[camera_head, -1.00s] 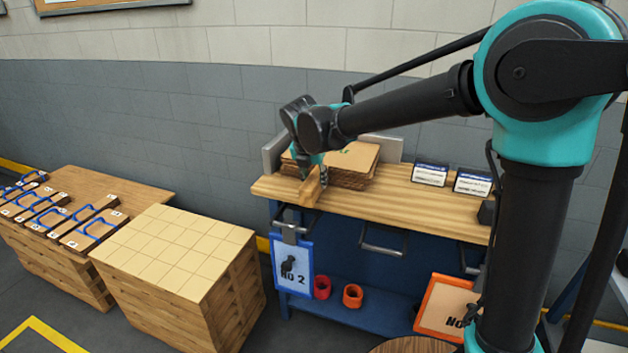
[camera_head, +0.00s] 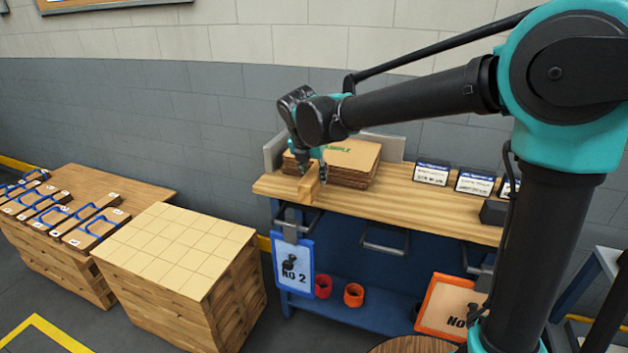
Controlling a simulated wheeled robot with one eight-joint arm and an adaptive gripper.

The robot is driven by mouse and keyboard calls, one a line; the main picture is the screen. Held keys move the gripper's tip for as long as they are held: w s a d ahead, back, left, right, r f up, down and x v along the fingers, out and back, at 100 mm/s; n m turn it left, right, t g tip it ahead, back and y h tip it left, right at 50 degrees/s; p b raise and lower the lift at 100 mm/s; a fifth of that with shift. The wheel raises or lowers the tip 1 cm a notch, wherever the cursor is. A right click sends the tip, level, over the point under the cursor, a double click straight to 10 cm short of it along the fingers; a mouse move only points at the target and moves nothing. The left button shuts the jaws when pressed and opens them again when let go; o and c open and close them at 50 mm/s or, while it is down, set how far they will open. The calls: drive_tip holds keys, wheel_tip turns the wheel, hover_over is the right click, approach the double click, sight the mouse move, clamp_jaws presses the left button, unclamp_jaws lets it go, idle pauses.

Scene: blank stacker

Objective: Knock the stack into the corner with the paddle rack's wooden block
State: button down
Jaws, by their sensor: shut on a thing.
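My gripper (camera_head: 312,168) is shut on a wooden block (camera_head: 309,185) at the front left part of the wooden bench top (camera_head: 400,205). The block stands on or just above the bench; I cannot tell which. A stack of brown cardboard sheets (camera_head: 352,163) lies behind and to the right of the block, near the grey corner fence (camera_head: 273,151). Green print shows on its top sheet. My wrist hides the stack's left part, so I cannot tell whether the block touches it or the stack touches the fence.
A blue-framed sign (camera_head: 293,266) and an orange-framed sign (camera_head: 449,306) hang or lean at the front. A tile-topped crate (camera_head: 178,247) and a crate with several blue-handled paddles (camera_head: 95,225) stand left.

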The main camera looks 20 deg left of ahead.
drive_tip(key=shift+r, duration=3.4)
